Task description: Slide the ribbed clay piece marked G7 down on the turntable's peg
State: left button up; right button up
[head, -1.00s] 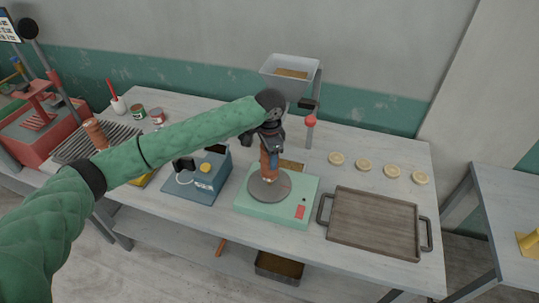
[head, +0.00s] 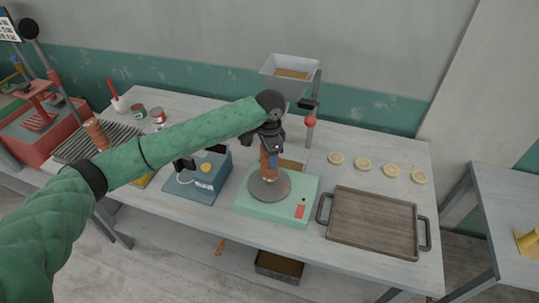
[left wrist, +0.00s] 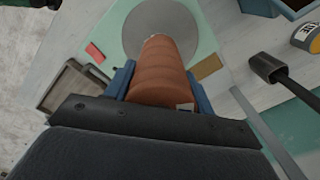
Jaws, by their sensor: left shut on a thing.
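The ribbed clay piece (head: 267,166), a reddish-brown cylinder, is held by my left gripper (head: 270,155), which is shut on it. It stands roughly upright over the grey disc of the green turntable (head: 248,204). The left wrist view shows the clay piece (left wrist: 163,72) between blue fingers, its far end against the grey disc (left wrist: 150,22). A small pale mark shows on its near end, too small to read. The peg is hidden, so I cannot tell whether the clay is around it or above it. My right gripper is not in view.
A wooden tray (head: 372,222) with dark handles lies right of the turntable, with several pale discs behind it. A blue box (head: 197,182) stands to the left. A hopper (head: 290,72) on a post stands behind. Another brown cylinder (head: 96,133) is on the rack at left.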

pick_arm(q)
jog(key=shift+r+p, duration=0.1)
jog(key=shift+p, duration=0.3)
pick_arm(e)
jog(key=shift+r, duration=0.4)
pick_arm(q)
jog(key=shift+f, duration=0.7)
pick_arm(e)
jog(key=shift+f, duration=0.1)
pick_arm(q)
jog(key=o, duration=1.5)
jog(key=shift+f, duration=0.1)
jog(key=shift+s, duration=0.1)
jog(key=shift+r+b, duration=2.15)
jog(key=shift+r, duration=1.8)
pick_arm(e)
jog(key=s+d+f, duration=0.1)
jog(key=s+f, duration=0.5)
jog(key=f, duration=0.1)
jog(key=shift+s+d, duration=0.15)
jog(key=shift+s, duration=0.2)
